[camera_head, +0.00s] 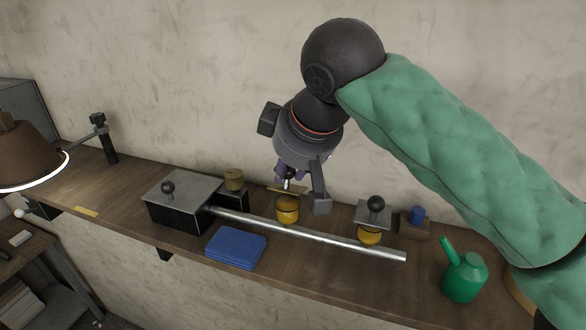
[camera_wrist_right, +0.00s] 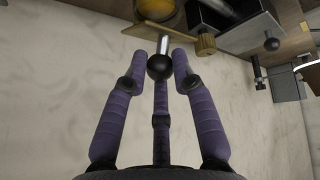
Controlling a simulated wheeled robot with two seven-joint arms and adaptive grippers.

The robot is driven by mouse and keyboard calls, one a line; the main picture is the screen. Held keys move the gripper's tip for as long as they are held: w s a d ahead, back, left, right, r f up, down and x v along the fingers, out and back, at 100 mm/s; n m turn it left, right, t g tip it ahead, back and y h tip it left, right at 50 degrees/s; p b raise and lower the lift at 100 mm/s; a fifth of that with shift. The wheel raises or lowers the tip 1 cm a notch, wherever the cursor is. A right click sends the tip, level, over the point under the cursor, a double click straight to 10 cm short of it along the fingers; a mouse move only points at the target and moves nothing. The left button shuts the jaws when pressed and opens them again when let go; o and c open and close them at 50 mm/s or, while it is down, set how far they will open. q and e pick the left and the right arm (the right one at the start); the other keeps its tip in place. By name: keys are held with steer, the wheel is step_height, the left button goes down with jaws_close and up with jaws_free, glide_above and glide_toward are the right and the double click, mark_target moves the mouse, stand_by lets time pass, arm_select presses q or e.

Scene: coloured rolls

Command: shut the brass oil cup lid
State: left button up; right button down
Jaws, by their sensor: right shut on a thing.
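The brass oil cup (camera_head: 287,211) stands on the wooden shelf, below my right gripper. Its lid (camera_head: 287,189) is a small brass plate at the back of the cup's mouth, raised open. In the right wrist view the brass lid (camera_wrist_right: 140,34) has a short metal stem ending in a black ball knob (camera_wrist_right: 159,67). My right gripper (camera_wrist_right: 160,70) is shut on that knob, with its purple fingers around it. In the head view the right gripper (camera_head: 290,182) partly hides the knob and lid. My left gripper is not in view.
A second yellow cup (camera_head: 369,237) with a grey, black-knobbed lid stands to the right. A lidded dark box (camera_head: 183,200), blue cloth (camera_head: 236,247) and green oil can (camera_head: 464,278) are also on the shelf. The wall is close behind.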

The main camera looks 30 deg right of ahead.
mark_target(283, 186)
steer(key=shift+s+a+f+n+t+h+b, duration=0.4)
steer(key=shift+a+f+t+h+b, duration=0.3)
steer(key=shift+b, duration=0.5)
steer(key=h+b, duration=0.1)
steer(key=t+b, duration=0.1)
steer(key=shift+s+a+f+t+h+b, duration=0.2)
steer(key=shift+s+f+t+h+b, duration=0.1)
steer(key=shift+s+f+h, duration=0.1)
steer(key=shift+r, duration=0.1)
steer(key=c, duration=1)
jaws_free()
steer(key=shift+w, duration=0.1)
steer(key=shift+r, duration=0.1)
steer(key=v, duration=1.2)
